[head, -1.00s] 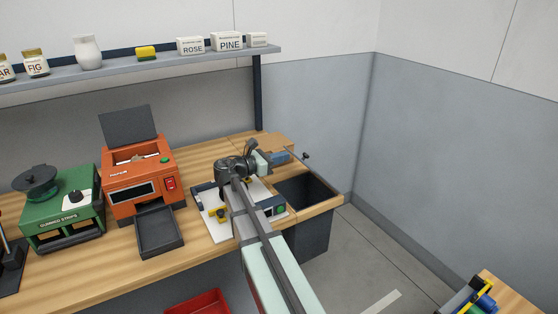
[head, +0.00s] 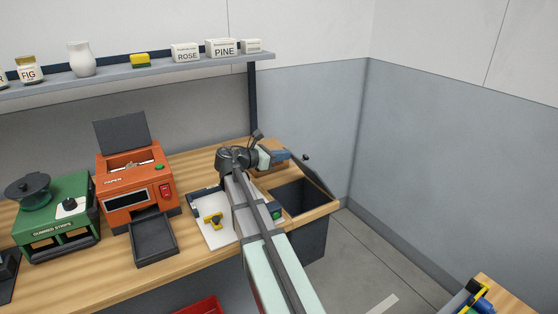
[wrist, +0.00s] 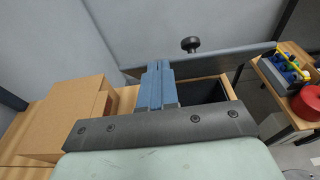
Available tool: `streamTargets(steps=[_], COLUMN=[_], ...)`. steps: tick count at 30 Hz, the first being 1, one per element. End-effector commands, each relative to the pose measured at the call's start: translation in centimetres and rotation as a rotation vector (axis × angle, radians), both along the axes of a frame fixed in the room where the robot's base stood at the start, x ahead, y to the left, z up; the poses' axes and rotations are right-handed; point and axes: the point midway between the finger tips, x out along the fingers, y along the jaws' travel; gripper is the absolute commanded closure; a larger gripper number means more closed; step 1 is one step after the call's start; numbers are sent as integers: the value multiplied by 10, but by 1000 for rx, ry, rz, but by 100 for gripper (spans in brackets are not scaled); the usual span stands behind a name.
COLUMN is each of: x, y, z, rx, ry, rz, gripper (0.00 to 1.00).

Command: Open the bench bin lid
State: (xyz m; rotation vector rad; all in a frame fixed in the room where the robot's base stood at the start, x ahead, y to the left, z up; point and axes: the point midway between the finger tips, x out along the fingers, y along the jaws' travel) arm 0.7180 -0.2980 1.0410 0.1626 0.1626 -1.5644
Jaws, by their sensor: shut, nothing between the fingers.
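The bench bin (head: 300,199) is a dark rectangular opening at the bench's right end. Its lid (head: 321,175) stands raised and tilted along the opening's right side, seen nearly edge-on, with a black knob (head: 306,157) near its top. In the wrist view the lid (wrist: 235,61) is a grey panel with the knob (wrist: 190,45) on it, and part of the dark bin opening (wrist: 205,91) shows below. My gripper (head: 286,155) is shut and empty. Its blue fingers (wrist: 158,66) overlap the lid's edge; I cannot tell whether they touch.
A cardboard box (wrist: 62,120) sits on the bench beside my gripper. An orange machine (head: 136,180) and a green machine (head: 60,215) stand to the left. A white board with a yellow part (head: 213,221) lies beside my arm. Walls rise behind and right.

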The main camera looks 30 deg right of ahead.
Motion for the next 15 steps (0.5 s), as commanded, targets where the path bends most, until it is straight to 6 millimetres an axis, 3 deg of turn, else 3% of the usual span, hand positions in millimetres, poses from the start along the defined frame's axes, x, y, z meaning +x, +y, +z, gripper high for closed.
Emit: streamTargets(steps=[15], x=[2], y=[-76], z=[46], rx=[397], ry=[-4], rz=[-4], gripper=[100])
